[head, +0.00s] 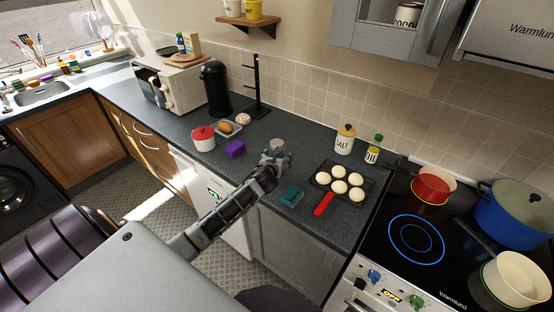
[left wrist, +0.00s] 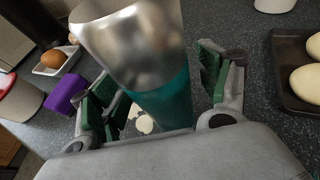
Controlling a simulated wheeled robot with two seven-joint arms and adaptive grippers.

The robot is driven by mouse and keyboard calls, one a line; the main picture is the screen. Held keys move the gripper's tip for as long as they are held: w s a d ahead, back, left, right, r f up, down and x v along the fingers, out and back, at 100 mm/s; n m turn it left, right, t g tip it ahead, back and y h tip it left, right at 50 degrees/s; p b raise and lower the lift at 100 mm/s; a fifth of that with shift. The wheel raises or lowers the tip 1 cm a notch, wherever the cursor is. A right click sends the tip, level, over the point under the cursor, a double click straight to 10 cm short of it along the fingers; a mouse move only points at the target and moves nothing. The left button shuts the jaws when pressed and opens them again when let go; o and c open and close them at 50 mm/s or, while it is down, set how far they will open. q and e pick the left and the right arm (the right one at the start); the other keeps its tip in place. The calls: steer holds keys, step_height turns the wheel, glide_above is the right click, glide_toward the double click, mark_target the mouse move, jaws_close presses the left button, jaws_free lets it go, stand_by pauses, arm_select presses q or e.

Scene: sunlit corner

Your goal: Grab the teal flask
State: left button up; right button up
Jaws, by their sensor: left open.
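The teal flask (left wrist: 165,101) stands between the fingers of my left gripper (left wrist: 160,92) in the left wrist view. It has a wide silver metal top and a teal lower body, and its base is hidden by the gripper. The green-padded fingers are spread, with a gap showing on the right side of the flask. In the head view my left gripper (head: 274,158) is over the dark worktop, left of the baking tray, and mostly hides the flask. My right gripper is not in view.
A black tray of several pale buns (head: 340,184) with a red mitt or handle (head: 323,205) lies to the right. A teal block (head: 291,196) lies near the front edge. The hob (head: 416,240) is further right.

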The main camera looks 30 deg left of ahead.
mark_target(277, 142)
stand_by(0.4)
arm_select(q)
steer(key=c, duration=1.3)
steer(key=shift+r, duration=0.2)
steer(key=shift+c, duration=0.2)
steer(key=shift+r+b, duration=0.45)
steer(key=shift+r, duration=4.4)
